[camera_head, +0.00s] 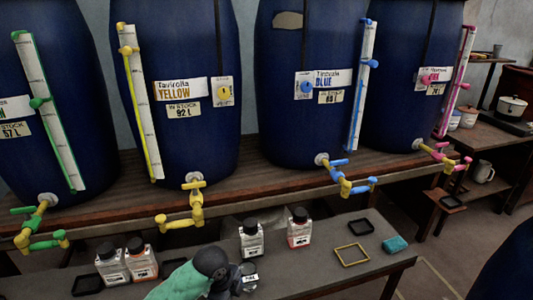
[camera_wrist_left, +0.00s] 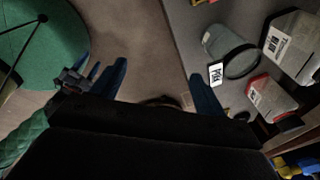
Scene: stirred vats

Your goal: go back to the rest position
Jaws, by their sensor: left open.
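My left gripper (camera_head: 232,278) is at the bottom middle of the head view, low by the front of the grey bench (camera_head: 345,282). Its arm comes in from the lower left, and the fingers are partly hidden by the wrist. In the left wrist view the gripper (camera_wrist_left: 157,76) has its two blue fingers spread wide with nothing between them. A clear cup with a white label (camera_wrist_left: 230,52) stands on the bench beside the right-hand finger, apart from the grip; it also shows in the head view (camera_head: 250,283). My right gripper is not in view.
Labelled bottles (camera_head: 299,230) stand on the bench near the gripper, with a yellow frame (camera_head: 351,255) and teal sponge (camera_head: 396,244) to the right. Blue vats (camera_head: 185,120) with taps stand behind. Open floor (camera_wrist_left: 135,35) lies beside the bench.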

